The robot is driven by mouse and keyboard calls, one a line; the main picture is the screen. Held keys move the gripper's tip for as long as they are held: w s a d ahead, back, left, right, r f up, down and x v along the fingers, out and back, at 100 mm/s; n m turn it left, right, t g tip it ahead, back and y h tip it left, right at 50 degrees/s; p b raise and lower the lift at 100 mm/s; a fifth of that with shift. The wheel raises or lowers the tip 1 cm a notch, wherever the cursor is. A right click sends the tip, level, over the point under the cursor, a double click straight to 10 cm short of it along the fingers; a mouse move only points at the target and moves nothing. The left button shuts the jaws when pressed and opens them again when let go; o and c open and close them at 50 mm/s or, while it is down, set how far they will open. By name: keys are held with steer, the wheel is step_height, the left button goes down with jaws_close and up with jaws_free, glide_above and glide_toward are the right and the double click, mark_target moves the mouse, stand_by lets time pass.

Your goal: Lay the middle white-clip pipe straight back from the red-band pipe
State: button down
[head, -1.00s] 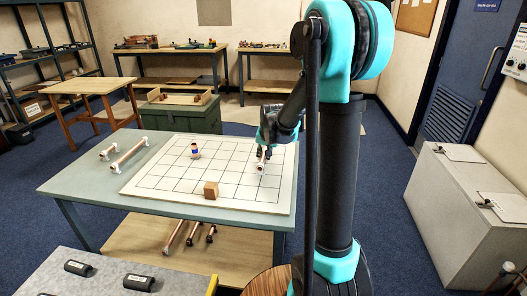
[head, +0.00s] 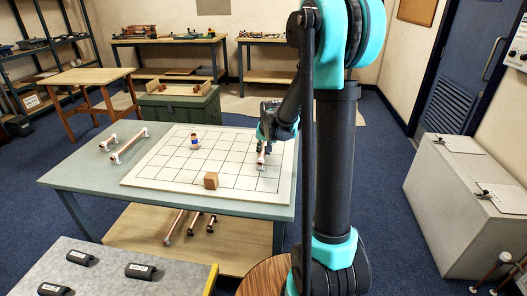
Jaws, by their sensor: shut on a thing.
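My gripper (head: 264,147) is shut on a short copper pipe with white ends (head: 261,160), over the right part of the white gridded board (head: 165,186). I cannot tell whether the pipe touches the board. My fingers hide part of it. Two more copper pipes with white clips lie on the table left of the board: a short one (head: 108,143) and a longer one (head: 129,147). A small upright piece with blue and orange bands (head: 195,142) stands on the board. I cannot make out a red band on any pipe.
Several pipes (head: 175,226) lie on the shelf under the green table (head: 75,176). Black cases (head: 140,271) lie on a grey surface in front. Much of the board's left and middle is clear.

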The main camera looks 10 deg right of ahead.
steer(key=shift+f, duration=0.3)
steer(key=c, duration=1.4)
jaws_free()
steer(key=shift+o, duration=0.2)
steer(key=shift+r, duration=4.55)
